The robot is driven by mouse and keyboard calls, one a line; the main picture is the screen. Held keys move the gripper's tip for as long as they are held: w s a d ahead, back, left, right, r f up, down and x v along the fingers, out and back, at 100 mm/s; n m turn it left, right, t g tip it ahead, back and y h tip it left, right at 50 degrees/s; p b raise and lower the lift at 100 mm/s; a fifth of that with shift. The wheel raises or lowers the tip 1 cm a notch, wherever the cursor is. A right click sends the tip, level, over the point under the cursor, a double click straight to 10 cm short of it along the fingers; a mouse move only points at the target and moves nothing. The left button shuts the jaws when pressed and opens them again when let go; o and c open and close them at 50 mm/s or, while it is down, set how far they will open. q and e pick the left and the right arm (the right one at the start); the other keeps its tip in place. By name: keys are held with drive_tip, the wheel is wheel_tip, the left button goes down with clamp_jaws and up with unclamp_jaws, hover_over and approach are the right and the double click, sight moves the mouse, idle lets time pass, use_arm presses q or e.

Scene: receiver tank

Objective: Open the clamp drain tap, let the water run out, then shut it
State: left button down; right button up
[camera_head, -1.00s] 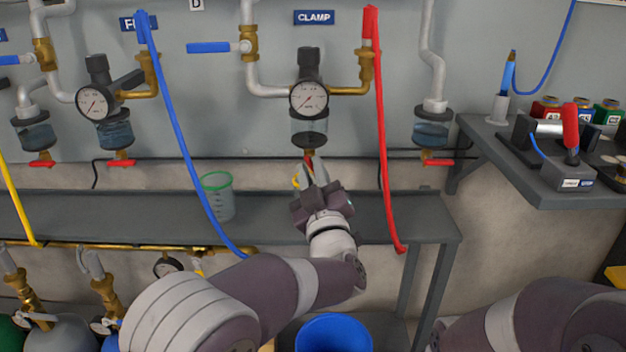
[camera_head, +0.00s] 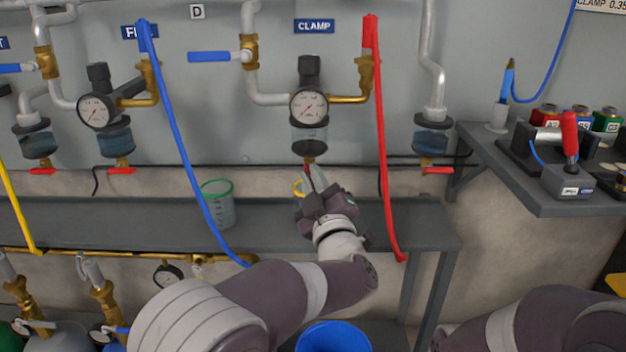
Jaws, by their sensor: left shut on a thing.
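The clamp drain tap (camera_head: 309,161) is a small brass outlet under the clear bowl (camera_head: 309,133) below the CLAMP sign (camera_head: 314,27). My left gripper (camera_head: 312,174) is right below it, its fingers shut on the tap's handle, which they mostly hide. I cannot tell which way the handle is turned. The bowl looks greyish, with a dark base; its water level is not clear, and no stream shows below the tap. A blue bucket (camera_head: 333,338) stands low, below my left forearm. My right arm shows at the lower right, its gripper out of view.
A grey shelf (camera_head: 90,222) runs along the wall, with a green-rimmed beaker (camera_head: 219,203) on it. A blue hose (camera_head: 180,150) and a red hose (camera_head: 381,150) hang on either side of the tap. A side bench (camera_head: 500,180) holds tools at right.

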use_arm(q)
drive_tip(key=n+g, duration=0.1)
drive_tip(key=n, duration=0.2)
drive_tip(key=n+g+p, duration=0.1)
drive_tip(key=n, duration=0.2)
drive_tip(key=n+g+y+p, duration=0.1)
drive_tip(key=n+g, duration=0.1)
drive_tip(key=n, duration=0.2)
drive_tip(key=shift+d+r, duration=0.25)
drive_tip(key=shift+r, duration=0.1)
drive_tip(key=shift+n, duration=0.3)
drive_tip(key=c, duration=1.5)
unclamp_jaws()
